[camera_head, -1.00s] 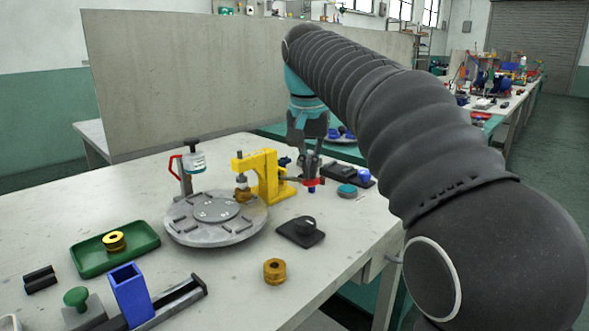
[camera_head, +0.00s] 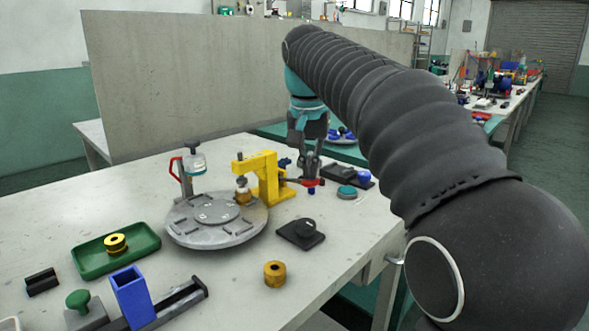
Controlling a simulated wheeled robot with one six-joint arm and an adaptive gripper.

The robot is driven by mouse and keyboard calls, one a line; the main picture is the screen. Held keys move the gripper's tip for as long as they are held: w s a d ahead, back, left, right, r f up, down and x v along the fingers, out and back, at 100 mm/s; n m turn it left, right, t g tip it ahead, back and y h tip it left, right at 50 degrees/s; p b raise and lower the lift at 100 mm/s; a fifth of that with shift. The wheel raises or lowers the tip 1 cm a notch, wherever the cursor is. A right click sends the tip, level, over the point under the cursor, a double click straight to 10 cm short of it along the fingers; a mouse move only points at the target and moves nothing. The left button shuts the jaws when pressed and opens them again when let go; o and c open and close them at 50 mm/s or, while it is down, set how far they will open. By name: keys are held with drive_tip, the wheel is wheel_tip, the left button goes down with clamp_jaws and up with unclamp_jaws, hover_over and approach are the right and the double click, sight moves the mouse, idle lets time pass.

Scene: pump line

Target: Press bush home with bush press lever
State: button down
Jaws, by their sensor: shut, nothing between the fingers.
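The yellow bush press (camera_head: 268,178) stands at the back of the table, its ram above the grey round plate (camera_head: 190,238). A small brass-coloured bush (camera_head: 243,197) is under the ram; I cannot tell how deep it sits.
A red-handled device (camera_head: 192,163) stands behind the plate. A green tray (camera_head: 90,262) holds a brass bush. A teal round part (camera_head: 347,192) lies right of my gripper.

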drive_tip(key=shift+r+p, duration=0.35)
drive_tip(key=shift+r, duration=0.2)
drive_tip(key=shift+r+p, duration=0.45)
drive_tip(key=shift+p, duration=0.05)
drive_tip(key=shift+w+a+r, duration=0.2)
drive_tip(key=shift+r, duration=0.3)
wheel_tip(320, 180, up, 5)
drive_tip(key=shift+r, duration=0.1)
